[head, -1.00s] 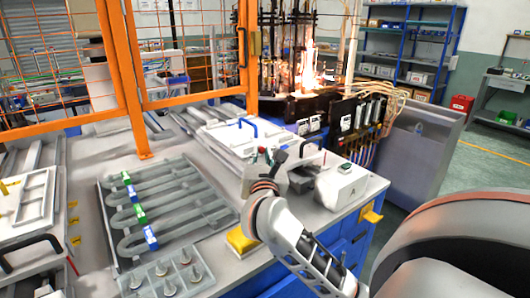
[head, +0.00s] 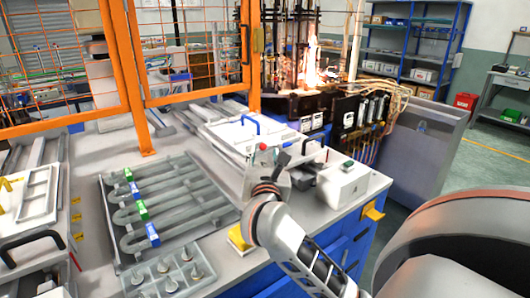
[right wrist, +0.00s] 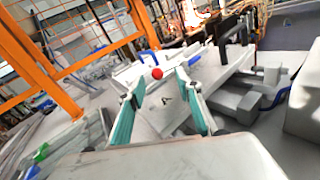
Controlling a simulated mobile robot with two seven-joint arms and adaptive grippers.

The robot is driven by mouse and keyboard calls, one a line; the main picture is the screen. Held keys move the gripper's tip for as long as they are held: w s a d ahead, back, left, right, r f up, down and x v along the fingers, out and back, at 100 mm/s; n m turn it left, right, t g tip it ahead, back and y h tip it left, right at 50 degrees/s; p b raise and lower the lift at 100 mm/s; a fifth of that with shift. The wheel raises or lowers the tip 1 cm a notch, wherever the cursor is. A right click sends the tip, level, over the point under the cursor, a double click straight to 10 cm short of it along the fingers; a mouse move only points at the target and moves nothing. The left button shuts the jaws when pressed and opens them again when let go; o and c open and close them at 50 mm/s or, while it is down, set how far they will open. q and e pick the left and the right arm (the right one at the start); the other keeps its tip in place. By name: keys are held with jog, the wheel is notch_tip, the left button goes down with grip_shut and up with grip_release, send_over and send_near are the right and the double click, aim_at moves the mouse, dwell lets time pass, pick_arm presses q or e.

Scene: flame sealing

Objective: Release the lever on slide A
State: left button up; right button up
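A red ball knob (right wrist: 157,73) shows between and just beyond the fingertips of my right gripper (right wrist: 157,84) in the right wrist view. The gripper's two fingers, with teal inner pads, are spread apart and empty. A pale plate with a dark letter A (right wrist: 166,99) lies between the fingers, below the knob. In the head view the red knob (head: 263,147) stands just behind my right gripper (head: 279,163), near the right side of the bench. The gripper and wrist hide most of the lever and slide there. I cannot tell whether a finger touches the knob. My left gripper is not in view.
A white box (head: 341,184) stands right of the gripper. A white cover with a blue handle (head: 248,125) lies behind it. A tray of grey U-shaped tubes (head: 165,207) lies left. An orange fence (head: 130,85) and a flame (head: 311,65) are at the back.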

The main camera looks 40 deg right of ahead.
jog(key=v, duration=0.5)
jog(key=shift+s+a, duration=0.1)
jog(key=shift+s, duration=0.1)
dwell(0.4)
